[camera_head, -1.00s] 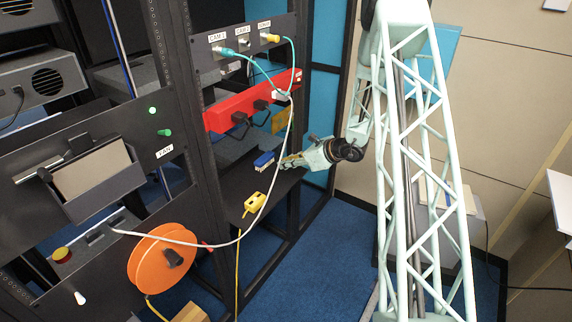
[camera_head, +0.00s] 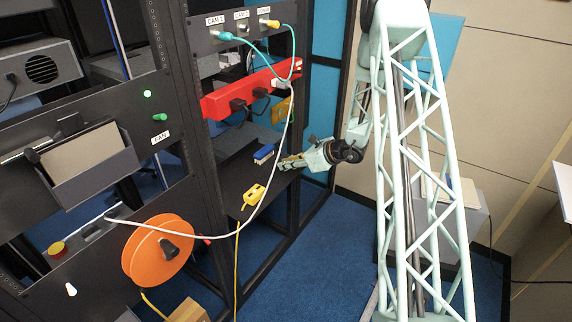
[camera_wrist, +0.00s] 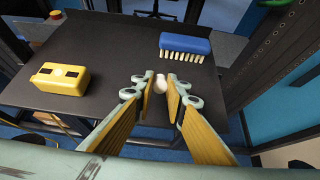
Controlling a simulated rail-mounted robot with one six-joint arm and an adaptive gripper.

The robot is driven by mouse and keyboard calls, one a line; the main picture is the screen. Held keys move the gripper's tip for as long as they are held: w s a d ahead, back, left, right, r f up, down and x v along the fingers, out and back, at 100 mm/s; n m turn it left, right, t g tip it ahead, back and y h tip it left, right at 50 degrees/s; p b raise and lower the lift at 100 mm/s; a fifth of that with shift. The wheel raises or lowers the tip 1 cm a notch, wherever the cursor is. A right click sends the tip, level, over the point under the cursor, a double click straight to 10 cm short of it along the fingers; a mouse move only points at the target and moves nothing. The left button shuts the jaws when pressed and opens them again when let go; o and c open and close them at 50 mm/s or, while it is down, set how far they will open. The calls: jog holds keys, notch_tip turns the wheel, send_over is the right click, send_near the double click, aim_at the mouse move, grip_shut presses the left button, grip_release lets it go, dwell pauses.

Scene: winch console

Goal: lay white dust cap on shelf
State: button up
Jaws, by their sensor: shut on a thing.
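The white dust cap (camera_wrist: 161,83) is a small pale knob between the fingertips of my gripper (camera_wrist: 161,86) in the wrist view. My gripper is shut on it, with the yellow-lined fingers either side. The shelf (camera_wrist: 112,42) is a dark flat board, and the cap shows over its near part. I cannot tell whether the cap touches it. In the head view my gripper (camera_head: 283,164) is at the right edge of the shelf (camera_head: 233,190), and the cap is too small or hidden to make out.
A blue brush (camera_wrist: 185,44) lies on the shelf beyond my gripper, to the right. A yellow box (camera_wrist: 59,78) sits at the left. The shelf between them is bare. A white cable (camera_head: 280,150) hangs in front of the rack, near an orange reel (camera_head: 145,255).

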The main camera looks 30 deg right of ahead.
jog(key=shift+f+b, duration=0.75)
jog(key=shift+f, duration=0.35)
jog(key=o, duration=0.9)
jog(key=shift+s, duration=0.1)
jog(key=v, duration=1.2)
dwell(0.6)
